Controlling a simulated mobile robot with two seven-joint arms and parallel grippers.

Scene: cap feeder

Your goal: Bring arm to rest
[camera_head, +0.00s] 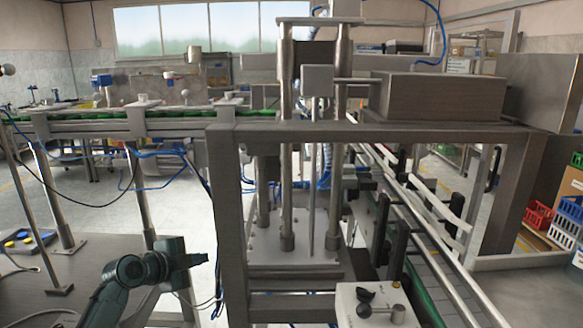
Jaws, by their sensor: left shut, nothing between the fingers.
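My left arm (128,270), dark green, comes in from the bottom left. Its gripper (200,258) is shut and empty, pointing right, in front of the grey machine frame. My right arm and gripper are not in view.
The cap feeder's grey frame (390,132) fills the middle. A white control box (372,308) with black knobs stands at the front. A conveyor (90,128) runs left behind my arm. A dark table (60,270) and colored buttons (22,240) are at left. Crates (538,215) stand right.

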